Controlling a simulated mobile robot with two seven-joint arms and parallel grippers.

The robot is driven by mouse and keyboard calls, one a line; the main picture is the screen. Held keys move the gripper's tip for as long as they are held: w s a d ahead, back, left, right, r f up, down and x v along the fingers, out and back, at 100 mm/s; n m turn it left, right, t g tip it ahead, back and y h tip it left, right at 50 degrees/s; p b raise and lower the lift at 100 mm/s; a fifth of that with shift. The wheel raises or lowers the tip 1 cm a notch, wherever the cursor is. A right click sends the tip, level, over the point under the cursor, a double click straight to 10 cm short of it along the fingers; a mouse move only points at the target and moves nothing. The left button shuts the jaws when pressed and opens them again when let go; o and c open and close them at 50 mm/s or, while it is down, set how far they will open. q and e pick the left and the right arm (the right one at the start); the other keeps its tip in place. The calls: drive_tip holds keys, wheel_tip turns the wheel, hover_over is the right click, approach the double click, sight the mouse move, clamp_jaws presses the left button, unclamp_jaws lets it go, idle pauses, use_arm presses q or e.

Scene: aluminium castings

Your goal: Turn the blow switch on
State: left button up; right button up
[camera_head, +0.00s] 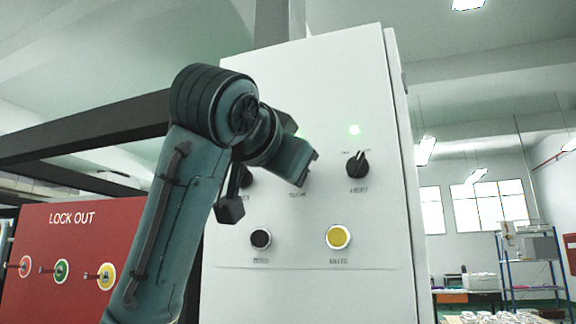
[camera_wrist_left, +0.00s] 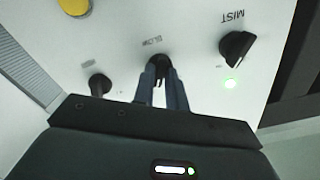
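The blow switch (camera_wrist_left: 158,72) is a small black knob under the label BLOW on a white panel. In the left wrist view it sits between the two fingertips of my left gripper (camera_wrist_left: 160,76), which straddle it. I cannot tell whether both fingers press on it. In the head view my left arm reaches up to the panel, and its wrist hides this switch. The switch's turned position is not clear. My right gripper is not in view.
Another knob (camera_wrist_left: 100,85) sits on the other side. Below are a black button (camera_head: 260,239) and yellow button (camera_head: 338,237). A red lockout board (camera_head: 75,245) stands left.

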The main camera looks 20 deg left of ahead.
use_arm(q)
drive_tip(key=o, duration=0.3)
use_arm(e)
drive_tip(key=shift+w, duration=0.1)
use_arm(q)
drive_tip(key=shift+o, duration=0.2)
